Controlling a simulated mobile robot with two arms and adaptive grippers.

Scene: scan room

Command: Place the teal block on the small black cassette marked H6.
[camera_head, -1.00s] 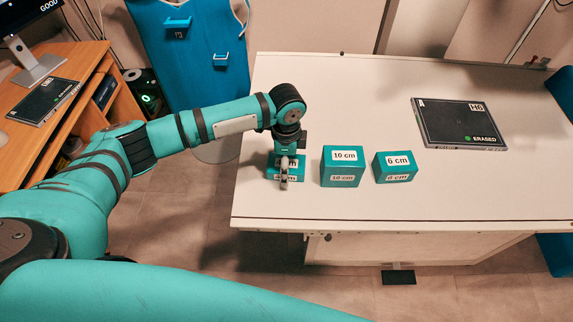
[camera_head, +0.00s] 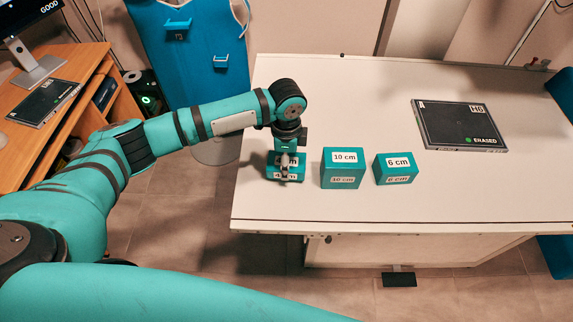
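The black cassette marked H6 (camera_head: 450,124) lies flat on the right part of the white table, with a green dot and the word ERASED on it. Three teal blocks stand left of it: one marked 6 cm (camera_head: 396,168), a larger one marked 10 cm (camera_head: 342,168), and a small leftmost block (camera_head: 272,172) whose label seems to read 4 cm. My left gripper (camera_head: 286,176) is down at the leftmost block, covering part of its top and front. Whether its fingers are closed on the block is not clear. My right gripper is out of view.
The white table (camera_head: 400,205) is clear between the blocks and the cassette. A wooden desk (camera_head: 85,75) at the left holds another black cassette (camera_head: 45,102) and a monitor. A blue apron-like panel (camera_head: 190,60) hangs behind. Something blue stands at the right edge.

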